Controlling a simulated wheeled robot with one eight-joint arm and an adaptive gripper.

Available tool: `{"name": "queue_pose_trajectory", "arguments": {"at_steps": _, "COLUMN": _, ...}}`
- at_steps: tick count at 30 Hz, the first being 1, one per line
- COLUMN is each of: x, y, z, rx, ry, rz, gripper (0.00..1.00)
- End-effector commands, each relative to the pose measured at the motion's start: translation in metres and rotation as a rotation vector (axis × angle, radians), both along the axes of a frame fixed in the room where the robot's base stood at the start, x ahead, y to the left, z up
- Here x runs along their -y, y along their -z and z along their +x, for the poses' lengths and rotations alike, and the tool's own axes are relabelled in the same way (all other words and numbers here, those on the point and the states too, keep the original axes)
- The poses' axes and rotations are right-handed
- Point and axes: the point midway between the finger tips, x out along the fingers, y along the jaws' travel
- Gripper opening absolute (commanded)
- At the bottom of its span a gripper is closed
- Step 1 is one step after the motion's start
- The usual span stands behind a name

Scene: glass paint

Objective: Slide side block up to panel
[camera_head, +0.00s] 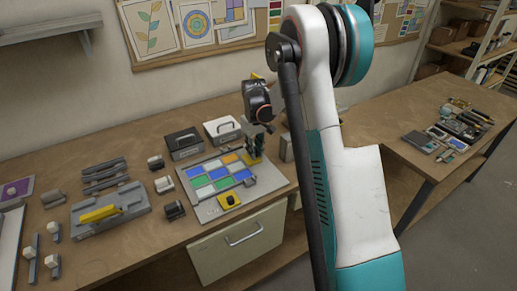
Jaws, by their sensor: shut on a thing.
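The panel (216,178), a grid of blue, green, white and orange glass pieces, lies on a light grey board (207,213) at the bench's front right. My gripper (259,130) points down over the board's back right corner. It is shut on a yellow and dark block (254,150), which looks like a side block, at the panel's right side. The fingertips are small and partly hidden, and I cannot tell whether the block touches the panel.
A grey fixture with a yellow bar (100,214) and several small tools lie to the left.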

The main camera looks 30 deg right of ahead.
Motion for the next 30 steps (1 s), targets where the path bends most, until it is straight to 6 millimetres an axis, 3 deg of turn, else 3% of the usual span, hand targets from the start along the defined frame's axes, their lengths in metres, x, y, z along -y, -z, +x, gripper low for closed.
{"name": "queue_pose_trajectory", "arguments": {"at_steps": 3, "x": -0.002, "y": 0.000, "z": 0.000, "rx": -0.001, "ry": -0.002, "rz": 0.003, "gripper": 0.00}}
{"name": "queue_pose_trajectory", "arguments": {"at_steps": 4, "x": -0.002, "y": 0.000, "z": 0.000, "rx": -0.001, "ry": -0.002, "rz": 0.003, "gripper": 0.23}}
{"name": "queue_pose_trajectory", "arguments": {"at_steps": 6, "x": -0.002, "y": 0.000, "z": 0.000, "rx": -0.001, "ry": -0.002, "rz": 0.002, "gripper": 0.37}}
{"name": "queue_pose_trajectory", "arguments": {"at_steps": 19, "x": 0.000, "y": -0.007, "z": 0.000, "rx": -0.001, "ry": -0.001, "rz": 0.001, "gripper": 0.37}}
{"name": "queue_pose_trajectory", "arguments": {"at_steps": 30, "x": -0.001, "y": -0.075, "z": 0.000, "rx": -0.001, "ry": -0.002, "rz": 0.001, "gripper": 0.37}}
